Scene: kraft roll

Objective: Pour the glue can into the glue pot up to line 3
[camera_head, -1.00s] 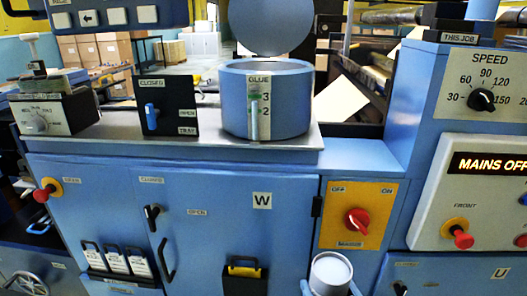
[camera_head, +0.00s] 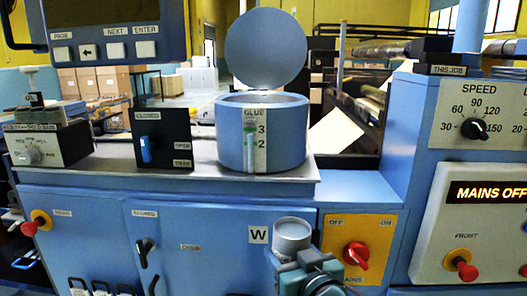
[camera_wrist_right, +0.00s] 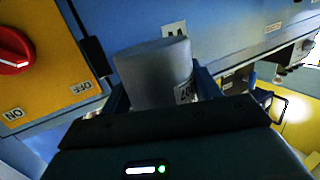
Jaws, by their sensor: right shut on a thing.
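The glue pot (camera_head: 231,140) is a wide blue cylinder on the machine's top ledge. Its front has a GLUE label and an upright gauge (camera_head: 249,150) with marks 3 and 2 and some green near them. Its round lid (camera_head: 266,48) stands raised above the open top. My right gripper (camera_head: 300,262) is shut on the glue can (camera_head: 293,240), a grey cylinder held upright below and right of the pot, in front of the cabinet. The wrist view shows the can (camera_wrist_right: 152,75) between the fingers of my right gripper (camera_wrist_right: 160,95). The can's contents are unclear. My left gripper is out of view.
A black plate with a blue lever (camera_head: 146,149) stands left of the pot. A yellow panel with a red switch (camera_head: 356,255) is right of the can. A speed panel (camera_head: 485,112) and a MAINS OFF display (camera_head: 490,192) are at the right. The ledge's front edge lies between can and pot.

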